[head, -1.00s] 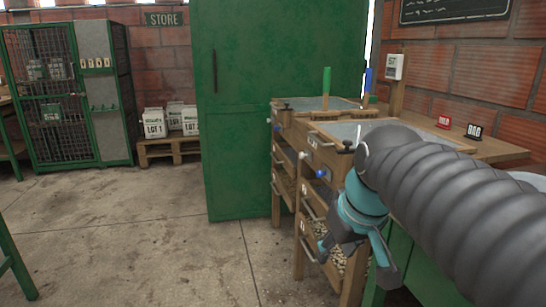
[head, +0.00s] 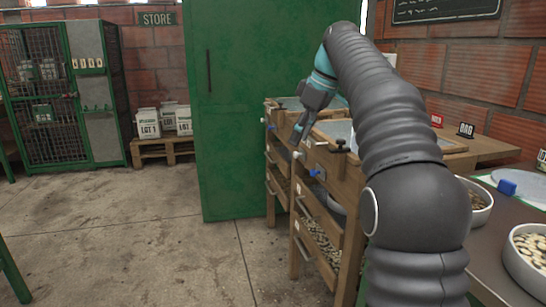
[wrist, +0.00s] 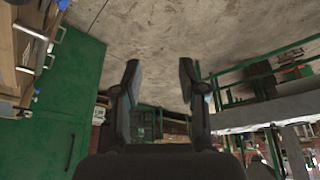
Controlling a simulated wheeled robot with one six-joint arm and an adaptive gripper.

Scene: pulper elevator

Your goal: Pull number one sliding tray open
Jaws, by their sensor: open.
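Two wooden units stand side by side, the near one (head: 345,165) and the far one (head: 280,118). Both hold stacked sliding trays with bar handles on the front. A lower tray of the near unit (head: 318,236) holds pale beans. I cannot read the tray numbers, so I cannot tell which is number one. My gripper (head: 297,137) is up by the top front edge of the units, in front of the gap between them as seen here. In the wrist view it is open and empty (wrist: 160,75). There, tray handles (wrist: 58,36) show at the upper left, apart from the fingers.
A tall green cabinet (head: 240,105) stands left of the units. A dark counter with bowls of beans (head: 530,252) lies at the right. Blue and white knobs (head: 315,172) stick out of the near unit. The concrete floor (head: 150,235) in front is clear.

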